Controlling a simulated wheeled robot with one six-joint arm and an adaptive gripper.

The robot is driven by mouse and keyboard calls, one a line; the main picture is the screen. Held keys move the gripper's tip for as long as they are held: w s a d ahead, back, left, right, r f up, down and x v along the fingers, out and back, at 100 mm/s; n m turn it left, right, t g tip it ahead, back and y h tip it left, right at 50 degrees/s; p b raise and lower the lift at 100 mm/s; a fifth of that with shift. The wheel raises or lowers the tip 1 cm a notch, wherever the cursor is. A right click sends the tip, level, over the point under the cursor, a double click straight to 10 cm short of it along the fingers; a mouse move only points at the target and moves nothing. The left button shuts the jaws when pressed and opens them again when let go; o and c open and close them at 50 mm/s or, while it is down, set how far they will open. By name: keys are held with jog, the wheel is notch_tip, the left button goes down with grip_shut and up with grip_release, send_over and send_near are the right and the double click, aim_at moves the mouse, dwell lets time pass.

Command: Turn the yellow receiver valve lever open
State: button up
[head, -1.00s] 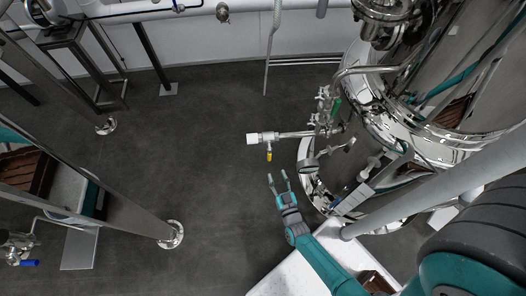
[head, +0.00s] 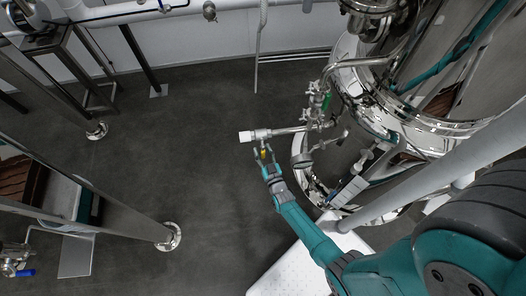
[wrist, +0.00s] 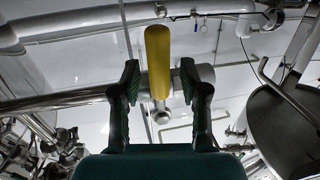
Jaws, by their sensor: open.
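The yellow receiver valve lever (wrist: 158,52) stands between the two open fingers of my gripper (wrist: 160,85) in the wrist view, with a gap on each side. In the head view the yellow lever (head: 263,153) hangs below a steel pipe with a white end (head: 245,136), and my gripper (head: 262,155) is right at it, one finger on each side. The valve body (wrist: 160,112) shows behind the fingers in the wrist view. I cannot tell whether any finger touches the lever.
The steel pipe (head: 290,130) runs right to a tank (head: 375,95) with a green-handled valve (head: 326,101) near it. Open dark floor (head: 190,130) lies to the left.

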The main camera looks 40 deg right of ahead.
aim_at(250, 139)
jog(key=shift+c, duration=0.2)
grip_shut()
jog(key=shift+a, duration=0.1)
jog(key=shift+w+a+r+m+h, duration=0.45)
jog(key=shift+a+r+m+h, duration=0.3)
jog(key=shift+m, duration=2.6)
jog(key=shift+w+a+r+m+h, duration=0.6)
jog(key=shift+r+m, duration=0.3)
jog(key=shift+m, duration=2.5)
jog(key=shift+w+a+r+m+h, duration=0.3)
jog(key=shift+a+r+m+h, duration=0.4)
jog(key=shift+m, duration=2.65)
jog(key=shift+d+r, duration=0.15)
